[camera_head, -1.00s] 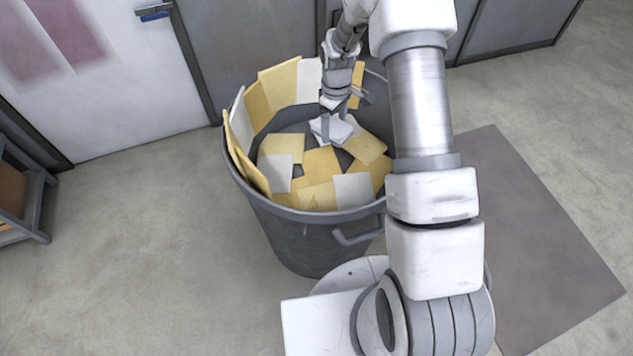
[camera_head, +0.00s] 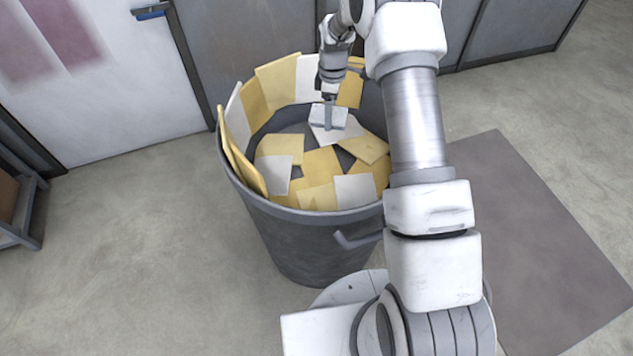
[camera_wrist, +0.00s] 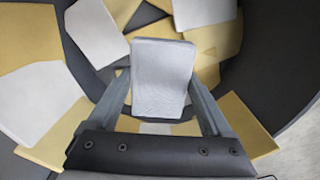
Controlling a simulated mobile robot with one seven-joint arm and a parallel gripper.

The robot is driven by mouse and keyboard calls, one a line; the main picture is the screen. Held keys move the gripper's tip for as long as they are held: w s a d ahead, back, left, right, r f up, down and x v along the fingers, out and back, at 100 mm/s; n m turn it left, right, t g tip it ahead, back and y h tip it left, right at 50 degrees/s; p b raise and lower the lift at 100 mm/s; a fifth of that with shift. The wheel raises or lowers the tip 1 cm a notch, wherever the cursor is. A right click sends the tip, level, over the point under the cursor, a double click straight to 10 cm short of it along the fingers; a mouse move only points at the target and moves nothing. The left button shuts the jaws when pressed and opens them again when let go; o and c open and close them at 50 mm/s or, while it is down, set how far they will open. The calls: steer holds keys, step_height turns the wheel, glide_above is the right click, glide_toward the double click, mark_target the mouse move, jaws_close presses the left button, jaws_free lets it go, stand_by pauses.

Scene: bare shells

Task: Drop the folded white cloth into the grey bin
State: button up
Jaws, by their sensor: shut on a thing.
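The grey bin (camera_head: 305,243) is a large round tub with a side handle, standing on the floor in front of me in the head view. The folded white cloth (camera_wrist: 162,80) is a small pale pad between my two fingers in the wrist view. It also shows in the head view (camera_head: 316,114), within the bin's outline toward the back. My gripper (camera_head: 329,118) is shut on the cloth and points down into the bin's mouth. In the wrist view the fingers (camera_wrist: 160,95) press its two sides. Its exact height above the contents is hard to tell.
Several yellow and white flat pieces line the bin's wall and cover its floor, including a yellow piece (camera_head: 280,148) and a white one (camera_head: 355,190). A dark mat (camera_head: 530,230) lies to the right. A shelf (camera_head: 22,210) stands at the far left.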

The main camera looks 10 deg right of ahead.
steer(key=shift+f, duration=0.8)
steer(key=o, duration=1.2)
steer(key=shift+o, duration=0.2)
step_height(320, 180, up, 18)
steer(key=shift+f+p, duration=0.25)
steer(key=shift+p, duration=0.2)
